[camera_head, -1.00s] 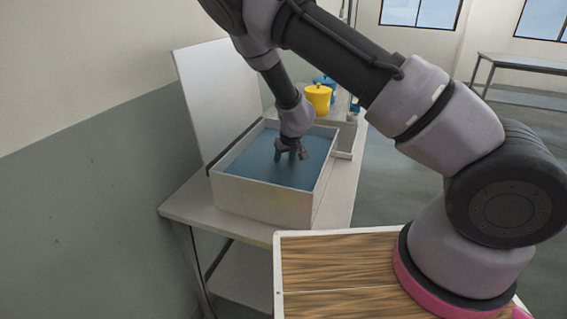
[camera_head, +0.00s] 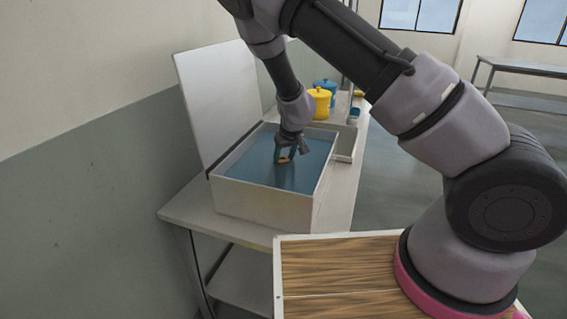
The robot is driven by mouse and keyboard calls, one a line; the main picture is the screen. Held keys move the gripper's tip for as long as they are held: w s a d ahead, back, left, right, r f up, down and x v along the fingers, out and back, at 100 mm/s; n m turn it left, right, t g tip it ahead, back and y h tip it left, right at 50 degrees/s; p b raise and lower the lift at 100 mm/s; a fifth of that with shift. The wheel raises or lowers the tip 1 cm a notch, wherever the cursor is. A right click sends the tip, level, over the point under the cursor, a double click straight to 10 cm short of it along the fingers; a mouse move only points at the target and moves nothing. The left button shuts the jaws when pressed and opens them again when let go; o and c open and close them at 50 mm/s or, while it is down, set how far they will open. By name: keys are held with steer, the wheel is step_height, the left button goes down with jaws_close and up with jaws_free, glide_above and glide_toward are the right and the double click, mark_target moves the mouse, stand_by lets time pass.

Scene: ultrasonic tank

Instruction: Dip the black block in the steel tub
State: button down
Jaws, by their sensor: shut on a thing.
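The steel tub (camera_head: 262,207) is a pale rectangular tank with its lid raised at the back left. It holds blue liquid (camera_head: 250,170). My gripper (camera_head: 284,158) is over the middle of the tub, tilted, with its fingertips close to the liquid surface. It is shut on the black block, which is mostly hidden between the fingers. A small tan-orange patch shows at the fingertips. I cannot tell whether the block touches the liquid.
The tub stands on a pale table (camera_head: 340,200). Behind it are a yellow pot (camera_head: 319,103) and a blue pot (camera_head: 327,86), with a side compartment (camera_head: 347,141) at the tub's right. A wood-topped surface (camera_head: 335,265) is in front. A wall is close on the left.

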mark_target(284, 160)
steer(key=shift+r, duration=4.45)
